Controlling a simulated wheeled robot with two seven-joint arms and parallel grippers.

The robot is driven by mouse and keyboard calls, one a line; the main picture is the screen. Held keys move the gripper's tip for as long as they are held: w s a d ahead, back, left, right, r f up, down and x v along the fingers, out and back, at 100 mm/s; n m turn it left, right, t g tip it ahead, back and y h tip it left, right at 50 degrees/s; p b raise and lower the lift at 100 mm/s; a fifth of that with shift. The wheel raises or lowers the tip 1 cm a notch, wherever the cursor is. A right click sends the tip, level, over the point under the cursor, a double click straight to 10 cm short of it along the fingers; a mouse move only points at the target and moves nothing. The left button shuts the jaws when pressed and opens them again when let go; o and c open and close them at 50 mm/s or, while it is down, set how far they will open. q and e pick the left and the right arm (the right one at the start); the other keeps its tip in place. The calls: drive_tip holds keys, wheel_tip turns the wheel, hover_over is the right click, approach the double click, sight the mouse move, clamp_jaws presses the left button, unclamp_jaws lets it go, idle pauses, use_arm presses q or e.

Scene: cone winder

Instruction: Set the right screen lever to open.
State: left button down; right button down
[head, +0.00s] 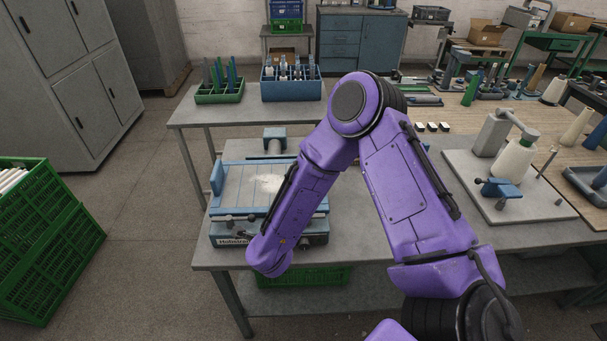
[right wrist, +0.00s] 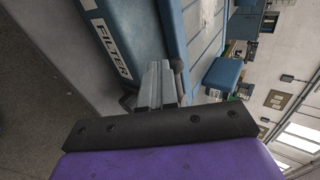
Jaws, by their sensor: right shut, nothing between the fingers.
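The blue-grey machine (head: 240,190) stands at the left end of the table, with a pale patch on its flat top. Small dark knobs, one a left lever knob (head: 229,218), line its front edge. My purple right arm crosses in front of the machine's right side and hides part of that edge; its gripper is hidden in the head view. In the right wrist view my right gripper (right wrist: 158,70) is shut and empty. A dark round lever knob (right wrist: 178,65) is right beside its fingertips; I cannot tell whether they touch. My left gripper is not in view.
A "FILTER" label (right wrist: 105,47) is on the machine front. A green bin (head: 220,94) and a blue bin (head: 291,84) stand behind on a table. A metal plate with a cone stand (head: 510,185) is at right. Green crates (head: 45,240) stand on the floor at left.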

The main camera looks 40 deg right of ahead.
drive_tip(key=a, duration=0.1)
drive_tip(key=s+a+f, duration=0.1)
drive_tip(key=shift+s+a+b, duration=0.25)
drive_tip(key=shift+a+b, duration=0.1)
drive_tip(key=shift+b, duration=0.05)
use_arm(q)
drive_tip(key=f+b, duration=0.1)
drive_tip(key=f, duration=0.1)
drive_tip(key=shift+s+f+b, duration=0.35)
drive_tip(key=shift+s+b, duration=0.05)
use_arm(e)
drive_tip(key=v, duration=1.1)
drive_tip(key=shift+a+f, duration=0.15)
drive_tip(key=shift+f, duration=0.1)
